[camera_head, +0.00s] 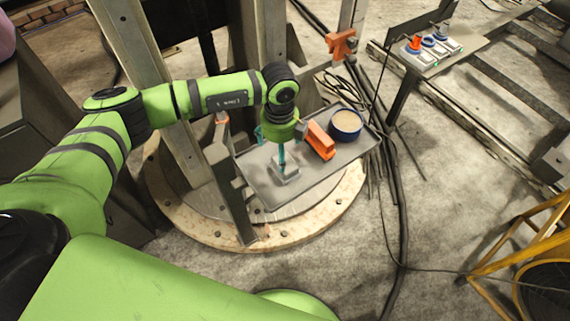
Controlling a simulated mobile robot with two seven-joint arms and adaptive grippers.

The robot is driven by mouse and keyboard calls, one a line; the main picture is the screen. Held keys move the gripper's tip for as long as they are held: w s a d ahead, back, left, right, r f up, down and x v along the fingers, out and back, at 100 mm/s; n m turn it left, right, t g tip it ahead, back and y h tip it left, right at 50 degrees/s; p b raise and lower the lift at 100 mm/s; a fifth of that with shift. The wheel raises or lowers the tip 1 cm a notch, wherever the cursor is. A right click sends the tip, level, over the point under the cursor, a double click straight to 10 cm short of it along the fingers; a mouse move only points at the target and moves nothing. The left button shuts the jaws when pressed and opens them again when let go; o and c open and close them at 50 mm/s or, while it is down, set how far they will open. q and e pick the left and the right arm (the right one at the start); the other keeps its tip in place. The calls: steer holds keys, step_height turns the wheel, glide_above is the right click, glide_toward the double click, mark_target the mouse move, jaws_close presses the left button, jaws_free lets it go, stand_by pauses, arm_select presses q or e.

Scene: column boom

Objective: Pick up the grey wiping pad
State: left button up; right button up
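The grey wiping pad (290,175) lies on a grey metal tray (262,187), toward the tray's left part. My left gripper (282,160) points down from above, with a teal finger reaching down to the pad. The gripper's body and wrist hide part of the fingers. I cannot tell whether the fingers are closed on the pad or only beside it. The pad appears to rest on the tray. My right gripper is out of view.
On the tray, an orange block-like tool (320,141) stands right of the gripper, and a round blue-rimmed tin (345,123) is beyond it. A steel column (165,85) rises left of the tray. Dark cables (386,190) run down the right. A button panel (432,47) stands at back right.

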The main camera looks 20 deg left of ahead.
mark_target(292, 172)
arm_select(q)
steer(key=f, duration=0.1)
steer(key=f+p, duration=0.1)
steer(key=f, duration=0.1)
steer(key=s+f, duration=0.1)
steer(key=shift+d+f, duration=0.3)
steer(key=shift+d, duration=0.05)
steer(key=shift+f, duration=0.5)
steer(key=c, duration=1.2)
